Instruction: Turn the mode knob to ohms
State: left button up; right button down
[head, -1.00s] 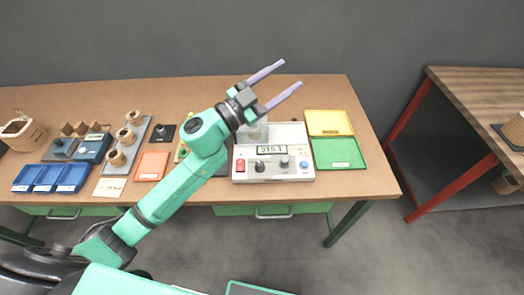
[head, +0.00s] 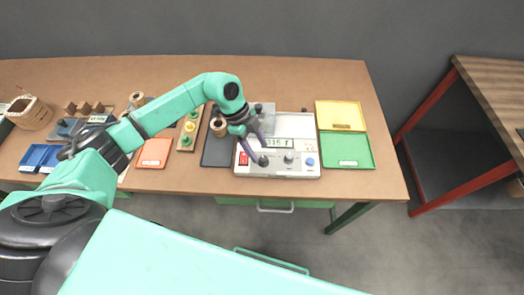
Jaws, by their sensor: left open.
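The white meter box (head: 300,126) stands on the bench with a display (head: 279,143) on its sloped front. Along its front are a red switch (head: 243,158), a black knob (head: 263,161), a grey knob (head: 288,158) and a blue button or knob (head: 310,161). Which one is the mode knob cannot be read at this size. My left gripper (head: 261,153) is open and points down over the box's left front. Its fingertips are close to the black knob; contact cannot be told. Its fingers partly cover the display's left side. My right gripper is not in view.
A yellow tray (head: 341,103) and a green tray (head: 346,164) lie right of the box. A dark mat (head: 217,158), a board with coloured pegs (head: 182,143), a coil spool (head: 218,127) and an orange tray (head: 154,153) lie left. A second table (head: 495,95) stands at right.

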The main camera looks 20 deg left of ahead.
aim_at(264, 158)
pick_arm(q)
jog(key=shift+x, duration=1.9)
grip_shut()
jog(key=shift+m, duration=0.3)
jog(key=m+g+b, duration=0.1)
jog(key=m+b, duration=0.1)
jog(key=m+g+b, duration=0.1)
jog(key=m, duration=0.2)
jog(key=shift+w+d+f+y+b, duration=0.1)
jog(key=shift+w+d+y+b, duration=0.05)
jog(key=shift+y+b, duration=0.25)
jog(key=m+g+y+b, duration=0.1)
jog(key=m+b, duration=0.1)
jog(key=m, duration=0.1)
jog(key=shift+m, duration=0.3)
jog(key=shift+w+d+m+y+b, duration=0.1)
jog(key=shift+m+y+b, duration=0.3)
jog(key=shift+m+b, duration=0.75)
jog(key=shift+r+m+g, duration=0.2)
jog(key=shift+m+g, duration=0.1)
jog(key=shift+m, duration=0.05)
